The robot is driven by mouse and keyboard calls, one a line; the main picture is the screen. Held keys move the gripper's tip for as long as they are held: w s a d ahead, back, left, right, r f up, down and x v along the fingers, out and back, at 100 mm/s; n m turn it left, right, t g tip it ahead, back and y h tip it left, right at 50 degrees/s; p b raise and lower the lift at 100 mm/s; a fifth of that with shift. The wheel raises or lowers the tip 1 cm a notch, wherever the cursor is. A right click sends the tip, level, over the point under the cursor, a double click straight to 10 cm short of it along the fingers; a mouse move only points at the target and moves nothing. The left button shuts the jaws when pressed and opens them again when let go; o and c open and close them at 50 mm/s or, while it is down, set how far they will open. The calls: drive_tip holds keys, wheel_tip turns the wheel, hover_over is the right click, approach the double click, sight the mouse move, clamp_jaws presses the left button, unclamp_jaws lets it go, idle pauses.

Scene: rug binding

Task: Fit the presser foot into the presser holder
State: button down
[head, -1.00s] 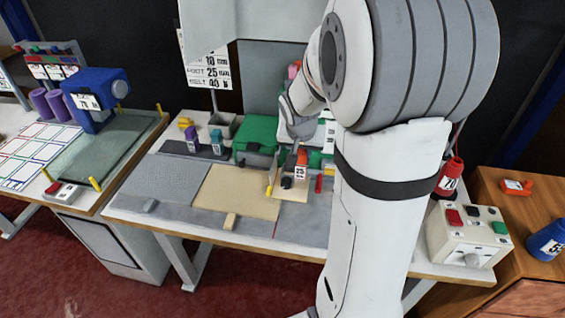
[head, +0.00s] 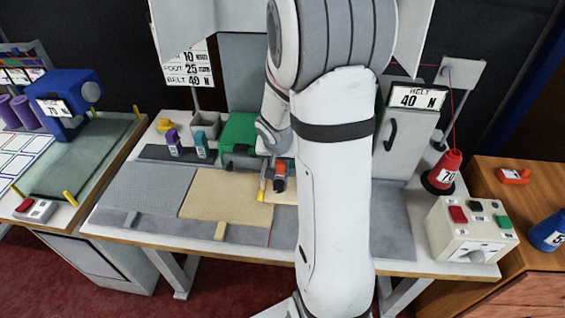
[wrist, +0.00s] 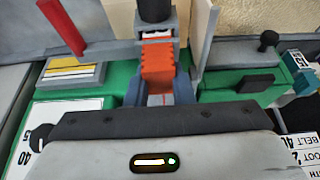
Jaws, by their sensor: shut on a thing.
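The orange presser foot (wrist: 158,68) is between the two blue-grey fingers of my gripper (wrist: 160,92), which is shut on it. In the head view the orange foot (head: 279,167) shows just below my wrist, beside a yellow post. A grey block with a black knob (wrist: 154,11), which looks like the presser holder, stands right at the foot's far end in the wrist view. The foot's far end meets or overlaps this block; I cannot tell whether it is seated. In the head view my arm hides much of this area.
A green machine body (head: 238,131) is behind the foot. A red lever (wrist: 63,26) and a cream upright plate (wrist: 203,38) stand close by. Purple and teal pieces (head: 173,142) stand on a dark rack to the left. A button box (head: 470,228) is at right.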

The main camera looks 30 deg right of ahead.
drive_tip(key=shift+f, duration=0.25)
drive_tip(key=shift+f, duration=0.2)
drive_tip(key=c, duration=1.3)
unclamp_jaws()
drive_tip(key=shift+r, duration=0.1)
drive_tip(key=shift+o, duration=0.2)
drive_tip(key=shift+r, duration=0.1)
drive_tip(key=shift+r, duration=0.25)
drive_tip(key=p+v, duration=0.1)
drive_tip(key=v, duration=1.1)
drive_tip(key=s+a+r+n+y, duration=0.1)
drive_tip(key=s+a+r+n, duration=0.1)
drive_tip(key=s+a, duration=0.3)
drive_tip(key=s+a+r+n+g+y, duration=0.1)
drive_tip(key=s+a+n, duration=0.3)
drive_tip(key=s, duration=0.6)
drive_tip(key=shift+s+a+r+n+y, duration=0.3)
drive_tip(key=shift+s+a+r+n, duration=0.1)
drive_tip(key=shift+a+r, duration=0.55)
